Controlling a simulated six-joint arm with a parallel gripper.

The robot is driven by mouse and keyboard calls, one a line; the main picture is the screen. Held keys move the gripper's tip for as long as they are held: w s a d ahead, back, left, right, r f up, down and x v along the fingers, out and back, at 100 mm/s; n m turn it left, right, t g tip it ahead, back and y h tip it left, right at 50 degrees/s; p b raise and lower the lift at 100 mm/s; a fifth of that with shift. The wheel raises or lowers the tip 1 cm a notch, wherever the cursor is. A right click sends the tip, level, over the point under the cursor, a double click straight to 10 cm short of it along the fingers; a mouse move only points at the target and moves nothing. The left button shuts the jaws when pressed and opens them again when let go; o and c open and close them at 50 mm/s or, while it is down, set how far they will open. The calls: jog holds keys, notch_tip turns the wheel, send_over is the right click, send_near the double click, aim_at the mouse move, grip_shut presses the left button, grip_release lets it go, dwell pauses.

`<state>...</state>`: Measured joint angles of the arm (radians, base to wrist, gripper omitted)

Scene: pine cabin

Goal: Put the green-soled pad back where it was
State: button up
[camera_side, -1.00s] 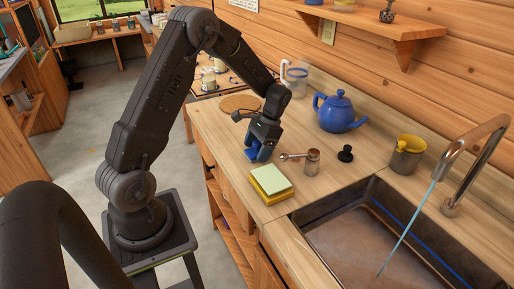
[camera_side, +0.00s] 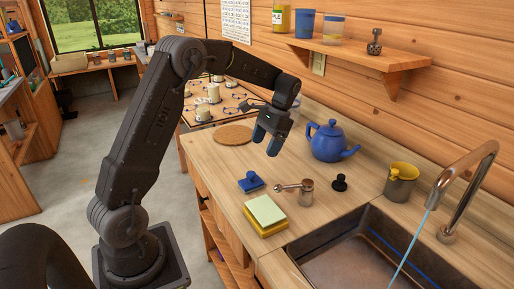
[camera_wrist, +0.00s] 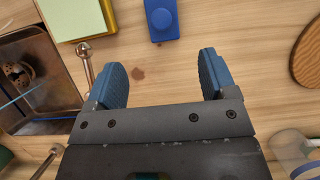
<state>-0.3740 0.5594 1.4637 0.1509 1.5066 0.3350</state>
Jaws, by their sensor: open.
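A blue pad with a raised blue knob (camera_side: 251,182) lies on the wooden counter, left of the metal lever piece. It also shows at the top middle of the wrist view (camera_wrist: 162,20). Its underside is hidden, so I cannot tell the sole's colour. A yellow block with a pale green top (camera_side: 265,214) sits near the counter's front edge by the sink; the wrist view shows part of it (camera_wrist: 76,18). My gripper (camera_side: 268,143) is open and empty above the counter, beyond the blue pad and apart from it. Its blue fingers (camera_wrist: 162,68) stand wide apart over bare wood.
A metal lever piece (camera_side: 305,192) and a black knob (camera_side: 339,183) stand right of the pad. A blue teapot (camera_side: 328,143) is behind them. A round cork mat (camera_side: 233,135) lies farther back. The sink (camera_side: 350,257) with its tap is at the right front.

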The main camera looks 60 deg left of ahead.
jog(key=s+d+r+t, duration=0.7)
jog(key=s+d+r, duration=0.45)
jog(key=d, duration=0.25)
jog(key=s+d+f+t, duration=0.2)
jog(key=s+d+t, duration=0.1)
jog(key=s, duration=0.5)
jog(key=shift+s+d, duration=0.35)
jog(key=shift+d, duration=0.35)
jog(key=shift+c, duration=0.4)
